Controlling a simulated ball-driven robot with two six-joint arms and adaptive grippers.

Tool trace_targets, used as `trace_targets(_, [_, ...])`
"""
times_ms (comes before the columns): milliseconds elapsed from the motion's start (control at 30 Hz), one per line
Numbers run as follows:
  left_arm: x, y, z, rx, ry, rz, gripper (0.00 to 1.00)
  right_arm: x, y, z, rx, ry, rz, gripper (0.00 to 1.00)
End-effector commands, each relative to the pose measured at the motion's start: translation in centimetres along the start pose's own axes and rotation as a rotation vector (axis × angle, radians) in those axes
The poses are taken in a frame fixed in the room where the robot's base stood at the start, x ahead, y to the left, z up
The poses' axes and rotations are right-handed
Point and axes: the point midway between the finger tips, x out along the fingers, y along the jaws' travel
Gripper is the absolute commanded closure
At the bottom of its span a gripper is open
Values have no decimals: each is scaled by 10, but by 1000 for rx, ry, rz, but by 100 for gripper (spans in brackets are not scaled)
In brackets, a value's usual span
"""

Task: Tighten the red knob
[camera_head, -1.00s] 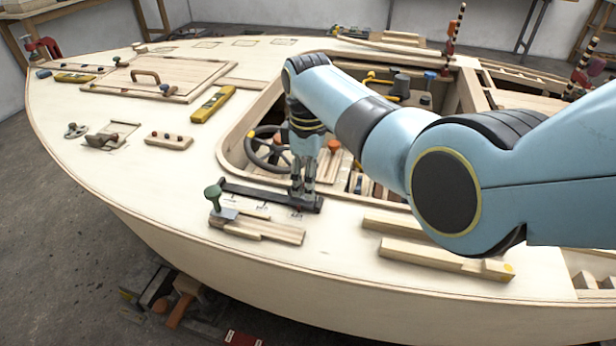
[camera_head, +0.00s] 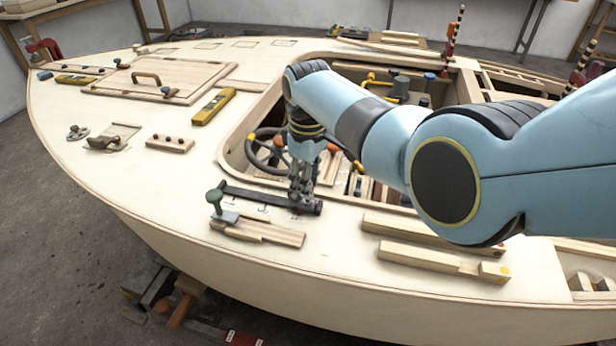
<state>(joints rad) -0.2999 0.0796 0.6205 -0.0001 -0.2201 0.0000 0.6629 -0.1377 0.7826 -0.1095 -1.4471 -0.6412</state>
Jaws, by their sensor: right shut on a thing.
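My right gripper (camera_head: 302,192) points down at the right end of a black bar (camera_head: 262,196) on the deck's near side. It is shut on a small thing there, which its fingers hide. By its place this is the red knob, though its red does not show clearly. A green knob (camera_head: 214,196) stands upright on a grey clamp at the bar's left end. Small printed marks lie on the deck beside the bar. My left gripper is not in view.
Pale wood strips (camera_head: 262,232) lie in front of the bar, with longer ones (camera_head: 440,258) to the right. Behind the gripper is the cockpit opening with a dark steering wheel (camera_head: 262,150). A yellow level (camera_head: 214,106) and a peg block (camera_head: 169,143) lie left on open deck.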

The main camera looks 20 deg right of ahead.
Motion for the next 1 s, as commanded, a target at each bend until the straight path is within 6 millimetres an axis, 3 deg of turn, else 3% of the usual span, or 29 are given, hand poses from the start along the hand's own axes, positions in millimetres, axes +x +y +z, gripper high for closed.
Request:
trace_targets(400, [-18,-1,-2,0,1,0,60,-2,0,0,393,-1,0,100])
trace_targets(1000, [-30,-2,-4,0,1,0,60,-1,0,0,963,0,0,100])
